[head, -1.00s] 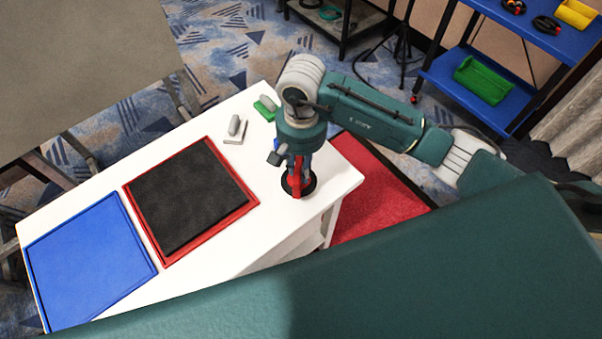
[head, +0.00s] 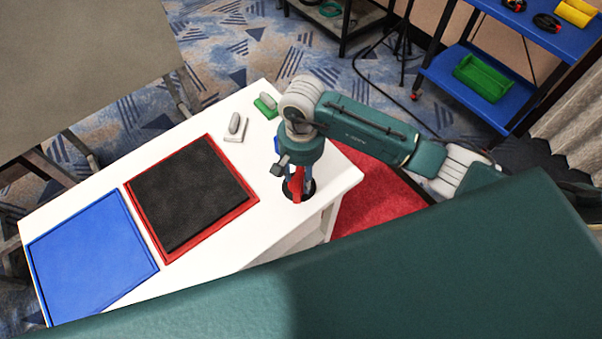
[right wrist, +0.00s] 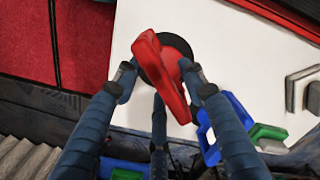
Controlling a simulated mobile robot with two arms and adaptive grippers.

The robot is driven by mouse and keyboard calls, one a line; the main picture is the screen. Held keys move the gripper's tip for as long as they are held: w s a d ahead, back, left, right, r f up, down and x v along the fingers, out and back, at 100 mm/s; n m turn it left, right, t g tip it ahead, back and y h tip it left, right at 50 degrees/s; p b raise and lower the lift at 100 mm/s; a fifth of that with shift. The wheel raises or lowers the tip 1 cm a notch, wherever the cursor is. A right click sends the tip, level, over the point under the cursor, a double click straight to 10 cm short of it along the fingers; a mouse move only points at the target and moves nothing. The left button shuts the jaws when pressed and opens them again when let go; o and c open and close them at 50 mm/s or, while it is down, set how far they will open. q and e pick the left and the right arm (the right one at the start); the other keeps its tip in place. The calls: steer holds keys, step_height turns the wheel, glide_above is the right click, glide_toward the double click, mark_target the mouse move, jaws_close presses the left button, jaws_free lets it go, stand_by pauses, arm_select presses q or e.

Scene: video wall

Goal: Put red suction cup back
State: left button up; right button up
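The red suction cup (head: 297,186) stands on the white table (head: 262,228) near its right end, its black round base on the tabletop. In the right wrist view its red handle (right wrist: 165,75) stands above the black disc (right wrist: 180,47). My right gripper (head: 299,178) points down over it. Its fingers (right wrist: 158,78) are spread on both sides of the handle, with a visible gap on the left side; the right fingertip is close to the handle, and contact cannot be told. My left gripper is not in view.
A black panel in a red tray (head: 247,204) and a blue tray (head: 95,255) lie on the table. A blue item (right wrist: 208,140), a green item (head: 265,106) and a grey item (head: 235,128) sit near the back edge. A blue shelf (head: 505,95) stands at the back right.

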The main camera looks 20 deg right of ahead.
steer(key=shift+r+p, duration=0.25)
steer(key=shift+p, duration=0.1)
steer(key=shift+w+r+b, duration=0.15)
steer(key=shift+r+b, duration=0.2)
steer(key=shift+b, duration=0.05)
step_height(320, 180, up, 10)
steer(key=b, duration=0.2)
steer(key=shift+d+f+b, duration=0.1)
steer(key=shift+f+b, duration=0.1)
steer(key=shift+b, duration=0.2)
steer(key=shift+r, duration=0.75)
